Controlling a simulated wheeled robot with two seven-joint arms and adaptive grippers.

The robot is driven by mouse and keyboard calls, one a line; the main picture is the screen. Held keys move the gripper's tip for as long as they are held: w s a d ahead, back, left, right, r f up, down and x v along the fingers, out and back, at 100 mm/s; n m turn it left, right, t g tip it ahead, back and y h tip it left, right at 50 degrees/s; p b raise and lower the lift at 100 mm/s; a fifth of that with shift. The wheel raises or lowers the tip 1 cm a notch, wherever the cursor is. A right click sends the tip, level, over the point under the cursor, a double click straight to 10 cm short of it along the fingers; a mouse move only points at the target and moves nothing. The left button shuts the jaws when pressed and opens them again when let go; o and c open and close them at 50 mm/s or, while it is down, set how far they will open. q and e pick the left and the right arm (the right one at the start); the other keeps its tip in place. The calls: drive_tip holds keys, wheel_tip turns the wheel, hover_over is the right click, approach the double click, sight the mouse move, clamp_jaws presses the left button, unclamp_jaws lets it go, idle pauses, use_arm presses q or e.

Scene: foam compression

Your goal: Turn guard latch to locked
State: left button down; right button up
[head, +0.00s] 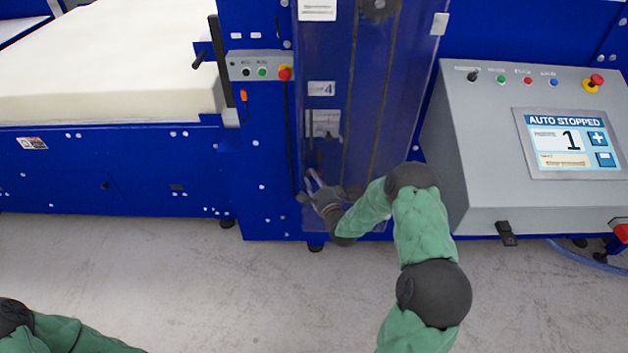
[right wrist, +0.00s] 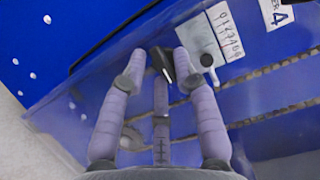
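The guard latch shows in the right wrist view as a small black handle (right wrist: 162,64) beside a light grey plate (right wrist: 200,42) on the clear guard door. In the head view the clear guard door (head: 365,90) stands upright in the blue frame, and my right gripper (head: 313,180) is at its lower left part. In the right wrist view my right gripper (right wrist: 158,62) has its fingers apart, with the black handle between the tips, closer to the right finger. I cannot tell whether they touch. The latch's position is unclear. My left gripper is out of view.
A grey control panel (head: 455,140) with a screen (head: 570,142) reading "AUTO STOPPED" stands to the right. A small button box (head: 258,68) with a red and yellow button is left of the door. A cream foam block (head: 110,70) lies farther left. Bare floor (head: 200,280) is in front.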

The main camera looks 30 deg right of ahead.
clamp_jaws()
